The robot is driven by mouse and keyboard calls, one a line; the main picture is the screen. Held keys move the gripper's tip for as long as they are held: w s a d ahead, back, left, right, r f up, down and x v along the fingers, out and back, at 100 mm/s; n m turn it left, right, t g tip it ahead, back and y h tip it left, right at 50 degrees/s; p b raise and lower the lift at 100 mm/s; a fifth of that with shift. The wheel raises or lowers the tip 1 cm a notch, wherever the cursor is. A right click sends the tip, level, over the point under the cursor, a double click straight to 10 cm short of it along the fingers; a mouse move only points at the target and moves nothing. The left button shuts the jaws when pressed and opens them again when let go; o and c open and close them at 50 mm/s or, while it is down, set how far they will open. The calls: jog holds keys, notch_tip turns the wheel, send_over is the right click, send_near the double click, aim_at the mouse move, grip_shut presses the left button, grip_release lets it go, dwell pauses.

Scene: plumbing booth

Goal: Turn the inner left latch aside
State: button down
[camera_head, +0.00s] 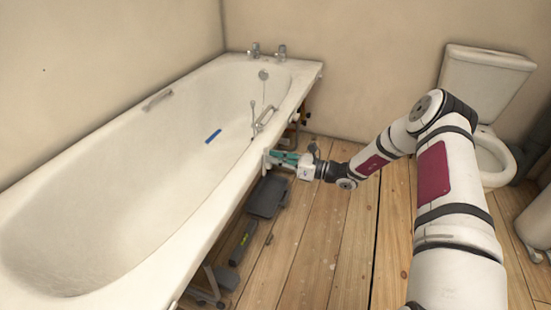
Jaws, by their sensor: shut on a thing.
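My gripper (279,158), with teal fingers, reaches in from the right to the open side of the white bath (215,205), just below its rim. The fingers are shut on a small pale part (266,162) at the bath's side, which seems to be the inner left latch. The latch's shape and how far it is turned are too small to make out, and the fingers partly hide it.
Under the bath rim are a dark grey tray-like object (267,197), a green-and-grey tool (243,241) and metal bath feet (208,290). Pipes (293,128) show at the bath's far end. A toilet (486,85) stands at the back right. The wooden floor (320,240) between is clear.

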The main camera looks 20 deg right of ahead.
jog(key=shift+w+d+f+m+p, duration=0.2)
jog(key=shift+f+m+p, duration=0.15)
jog(key=shift+m, duration=2.25)
jog(key=shift+w+d+f+m+p, duration=0.15)
jog(key=shift+w+f+m+p, duration=0.25)
jog(key=shift+m, duration=2.2)
jog(key=shift+w+d+f+m+p, duration=0.15)
jog(key=shift+m+p, duration=0.3)
jog(key=shift+m, duration=2.15)
jog(key=shift+s+f, duration=0.1)
jog(key=c, duration=1.6)
grip_release()
jog(key=v, duration=1.2)
